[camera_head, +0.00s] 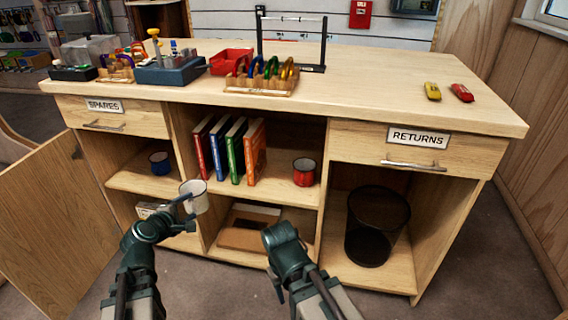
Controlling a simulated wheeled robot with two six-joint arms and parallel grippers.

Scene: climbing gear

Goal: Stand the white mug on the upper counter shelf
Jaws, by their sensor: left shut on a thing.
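The white mug (194,197) is held off the floor in front of the counter, upright or nearly so, with its open top showing. My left gripper (183,204) is shut on its left side. The middle upper shelf (278,193) behind it holds several books and a red mug (304,172). The left upper shelf (130,181) holds a blue mug (160,163). My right gripper (271,272) hangs low in front of the middle bay, apart from the mug. Its fingers are too unclear to tell whether they are open.
The books (231,150) stand left of the red mug, with a small bare strip between. A cabinet door (45,205) stands open at left. A black mesh bin (376,226) fills the right bay. Cardboard (243,236) lies on the lower middle shelf. Climbing gear covers the countertop's left part.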

